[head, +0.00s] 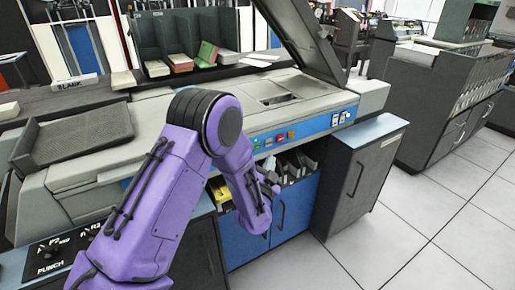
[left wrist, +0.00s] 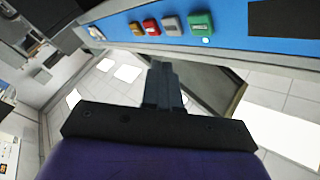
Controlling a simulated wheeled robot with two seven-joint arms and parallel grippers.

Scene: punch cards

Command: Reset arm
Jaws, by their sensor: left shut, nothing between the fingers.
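My left arm, purple with dark joints, comes in from the left in the head view and bends down in front of the punch card machine (head: 150,110). My left gripper (head: 272,188) is at the end of the arm, just in front of the machine's blue front panel. In the left wrist view the dark fingers of the left gripper (left wrist: 163,85) are together with nothing between them. A row of coloured buttons (left wrist: 172,25) is on the blue panel above the fingers there. My right gripper is in neither view.
Below the panel are open slots and a blue cabinet door (head: 292,208). A grey cabinet (head: 360,175) stands right of it. Card stacks (head: 180,62) sit in green bins on top. Another machine (head: 450,95) stands farther right. The tiled floor (head: 440,235) is clear at front right.

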